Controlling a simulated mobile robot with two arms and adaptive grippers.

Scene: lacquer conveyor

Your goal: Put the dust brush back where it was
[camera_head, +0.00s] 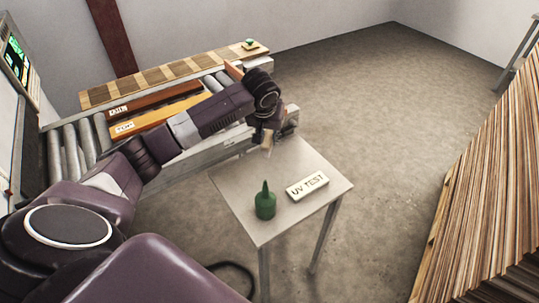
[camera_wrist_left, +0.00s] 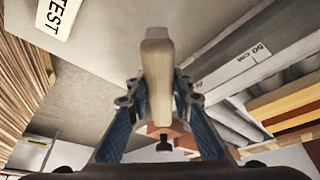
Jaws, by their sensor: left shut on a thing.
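My left gripper (camera_head: 264,138) is above the far left edge of the small grey table, by the conveyor's end. In the left wrist view, its blue fingers (camera_wrist_left: 165,115) are shut on a pale wooden piece, which looks like the handle of the dust brush (camera_wrist_left: 156,72). In the head view only a small pale part of the brush (camera_head: 268,146) shows below the gripper. Its bristles cannot be made out. I cannot tell whether the brush touches the table. My right gripper is not in view.
The small table (camera_head: 299,220) bears a green bottle (camera_head: 265,203) and a white "UV TEST" block (camera_head: 307,185). The roller conveyor (camera_head: 72,150) holds a brown plank (camera_head: 150,100) and an orange plank (camera_head: 150,119). A tall wood stack (camera_head: 485,180) stands at right.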

